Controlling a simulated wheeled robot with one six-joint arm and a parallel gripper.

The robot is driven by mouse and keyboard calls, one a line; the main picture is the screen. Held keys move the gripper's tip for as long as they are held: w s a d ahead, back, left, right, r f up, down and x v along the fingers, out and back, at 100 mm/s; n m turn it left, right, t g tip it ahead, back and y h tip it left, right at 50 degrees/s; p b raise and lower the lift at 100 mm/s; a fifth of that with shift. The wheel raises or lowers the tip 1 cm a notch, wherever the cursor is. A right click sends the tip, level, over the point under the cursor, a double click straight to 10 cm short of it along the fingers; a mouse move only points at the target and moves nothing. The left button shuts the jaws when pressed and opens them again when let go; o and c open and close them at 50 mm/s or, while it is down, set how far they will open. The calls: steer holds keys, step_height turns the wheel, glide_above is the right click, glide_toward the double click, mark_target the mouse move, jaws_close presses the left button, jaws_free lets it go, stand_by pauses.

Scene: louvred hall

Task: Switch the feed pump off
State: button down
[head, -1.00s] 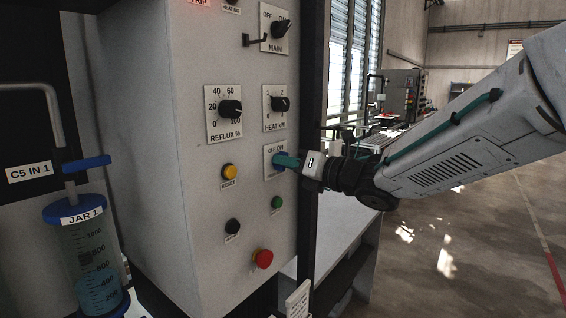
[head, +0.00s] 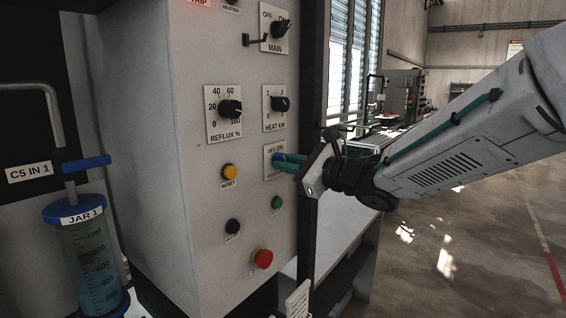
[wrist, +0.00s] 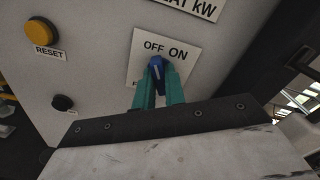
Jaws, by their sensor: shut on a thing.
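The feed pump switch is taken to be the blue knob (wrist: 156,64) on a white OFF/ON plate (wrist: 140,48); the plate's lower lettering is hidden. The plate also shows in the head view (head: 268,172), below the heat dial. My gripper (wrist: 158,78) has its teal fingers shut on the knob, one on either side. In the wrist view the knob's upper end sits just under the word OFF; its exact angle is hard to tell. In the head view my gripper (head: 278,159) reaches the panel from the right and its body is tilted.
The panel also carries the MAIN switch (head: 281,29), heat dial (head: 280,104), reflux dial (head: 230,107), yellow RESET button (head: 229,171), green button (head: 277,202), black button (head: 233,226) and red button (head: 262,259). JAR 1 (head: 88,255) stands left. Open floor lies right.

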steer(key=c, duration=1.4)
jaws_free()
steer(key=shift+v, duration=3.5)
steer(key=v, duration=0.8)
steer(key=shift+a, duration=0.1)
